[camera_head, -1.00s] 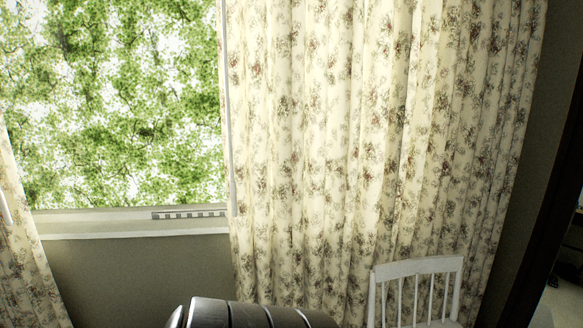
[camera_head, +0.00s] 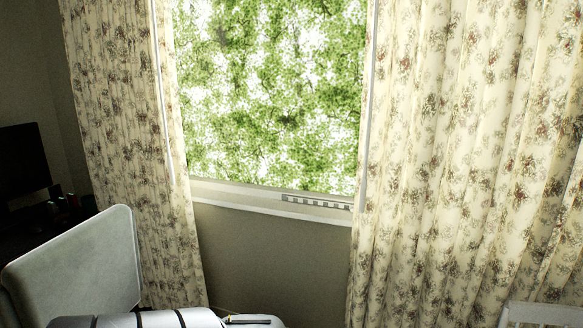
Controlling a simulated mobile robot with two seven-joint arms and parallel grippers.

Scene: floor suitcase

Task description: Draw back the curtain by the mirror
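The right floral curtain (camera_head: 465,150) hangs in folds to the right of the window and runs out of the right picture edge. A thin white pole (camera_head: 371,90) hangs along its left edge. The left floral curtain (camera_head: 130,130) hangs gathered on the other side, with a similar pole (camera_head: 164,100) at its inner edge. The window (camera_head: 270,90) between them is uncovered and shows green leaves. No mirror is in view now.
A white chair back or panel (camera_head: 75,265) stands at lower left. A dark screen (camera_head: 22,160) is behind it at the left edge. A white chair top (camera_head: 545,314) shows at lower right. Bare wall lies below the sill (camera_head: 270,203).

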